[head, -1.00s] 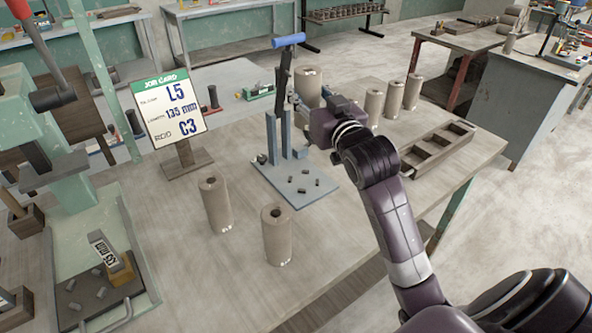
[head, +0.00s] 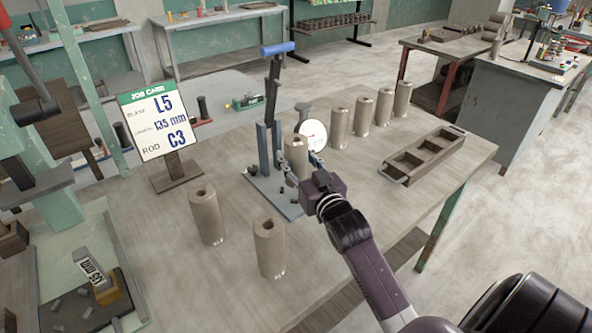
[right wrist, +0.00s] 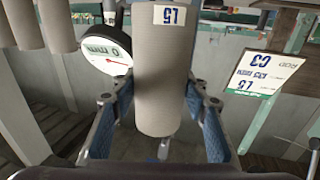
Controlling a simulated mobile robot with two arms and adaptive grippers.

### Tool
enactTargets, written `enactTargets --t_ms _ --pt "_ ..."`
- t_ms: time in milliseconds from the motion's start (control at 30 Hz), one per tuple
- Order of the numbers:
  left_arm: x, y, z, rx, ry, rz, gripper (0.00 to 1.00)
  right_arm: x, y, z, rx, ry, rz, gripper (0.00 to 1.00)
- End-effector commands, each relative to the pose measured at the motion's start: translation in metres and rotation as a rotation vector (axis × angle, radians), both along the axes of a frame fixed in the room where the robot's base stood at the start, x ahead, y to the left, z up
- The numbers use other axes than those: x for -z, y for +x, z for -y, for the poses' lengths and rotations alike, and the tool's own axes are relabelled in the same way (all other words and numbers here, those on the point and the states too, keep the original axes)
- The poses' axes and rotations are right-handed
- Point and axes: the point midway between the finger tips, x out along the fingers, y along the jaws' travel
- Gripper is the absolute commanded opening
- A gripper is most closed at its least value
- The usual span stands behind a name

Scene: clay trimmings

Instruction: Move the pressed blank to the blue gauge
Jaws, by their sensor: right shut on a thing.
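A tan clay blank (head: 296,150) stands upright in my right gripper (head: 297,170), near the blue-grey lever stand. In the right wrist view the blank (right wrist: 160,70) carries an L5 label and lies between the blue fingers. The lever stand has a blue base plate (head: 262,184), two uprights and a blue-handled lever (head: 277,48). I cannot tell whether the blank's bottom touches the plate. My left gripper is not in view.
A job card (head: 156,120) reads L5, 135 mm, C3. Two blanks (head: 207,216) (head: 268,247) stand at the front, and several more (head: 362,115) behind right. A compartmented tray (head: 402,176) lies at right. A green press (head: 40,190) stands left. The front right table is clear.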

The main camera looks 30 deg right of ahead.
Motion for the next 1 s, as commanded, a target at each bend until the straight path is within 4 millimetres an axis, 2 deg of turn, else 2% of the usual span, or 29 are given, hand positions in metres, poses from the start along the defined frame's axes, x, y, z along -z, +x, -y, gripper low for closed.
enactTargets --t_ms 100,233,633,667,800,1000 --pt "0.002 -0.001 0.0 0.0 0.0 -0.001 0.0 0.018 0.0 0.0 0.0 0.0 -0.001 0.0" --pt "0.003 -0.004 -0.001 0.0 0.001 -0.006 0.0 0.033 0.0 0.0 0.0 -0.001 0.002 0.0" --pt "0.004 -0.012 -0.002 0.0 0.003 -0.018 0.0 0.039 0.0 0.0 0.0 -0.002 0.004 0.0" --pt "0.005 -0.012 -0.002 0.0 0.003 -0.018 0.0 0.042 0.0 0.0 0.0 0.0 -0.003 0.43" --pt "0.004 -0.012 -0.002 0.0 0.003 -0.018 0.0 0.042 0.0 0.0 0.0 0.0 -0.003 0.58" --pt "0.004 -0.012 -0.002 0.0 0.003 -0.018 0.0 0.042 0.0 0.0 0.0 0.0 -0.003 0.59"
